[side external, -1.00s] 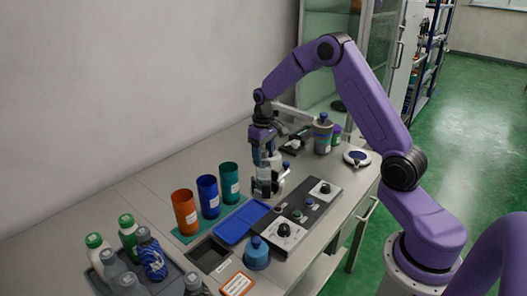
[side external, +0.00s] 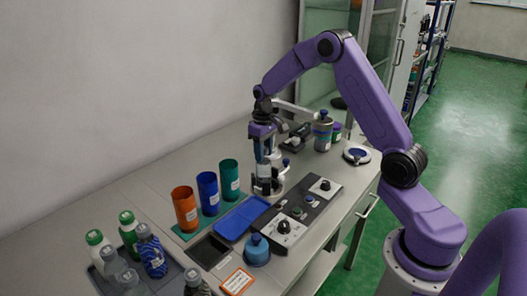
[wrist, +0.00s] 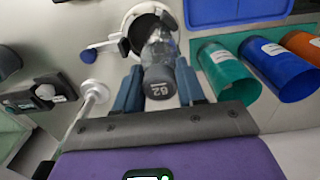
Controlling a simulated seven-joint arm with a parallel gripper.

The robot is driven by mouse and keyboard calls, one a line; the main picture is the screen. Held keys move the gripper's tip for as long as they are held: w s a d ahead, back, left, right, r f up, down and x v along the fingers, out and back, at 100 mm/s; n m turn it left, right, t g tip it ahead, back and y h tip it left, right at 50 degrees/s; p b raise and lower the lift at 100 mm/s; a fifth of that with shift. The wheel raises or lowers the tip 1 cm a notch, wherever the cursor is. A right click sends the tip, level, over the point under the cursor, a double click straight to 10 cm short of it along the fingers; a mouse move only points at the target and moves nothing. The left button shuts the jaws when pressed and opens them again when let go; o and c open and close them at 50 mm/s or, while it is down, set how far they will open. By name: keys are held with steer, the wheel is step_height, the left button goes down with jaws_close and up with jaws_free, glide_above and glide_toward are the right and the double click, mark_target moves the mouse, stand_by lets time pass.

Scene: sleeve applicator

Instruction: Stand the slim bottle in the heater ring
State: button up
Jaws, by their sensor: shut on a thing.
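My gripper (wrist: 157,88) is shut on the slim bottle (wrist: 160,48), a clear bottle with a dark grey cap marked 62. The bottle also shows between the fingers in the side view (side external: 264,170). The heater ring (wrist: 137,15) is a white ring with a dark opening, beyond the bottle in the wrist view. The bottle's far end overlaps that opening; I cannot tell how deep it sits. In the side view the gripper (side external: 264,160) is above the ring (side external: 277,186), and the bottle looks upright there.
A blue tray (side external: 240,219) and a black control panel (side external: 305,210) with knobs lie in front. Orange (side external: 185,208), blue (side external: 208,193) and teal (side external: 229,180) cups stand at left. A crate of bottles (side external: 177,275) is at front left. A blue-knobbed rod (wrist: 90,54) sticks out beside the ring.

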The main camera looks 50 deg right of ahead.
steer(key=shift+r, duration=3.75)
steer(key=shift+d, duration=0.1)
steer(key=shift+d+f, duration=0.15)
steer(key=shift+d, duration=0.7)
steer(key=shift+f, duration=3.55)
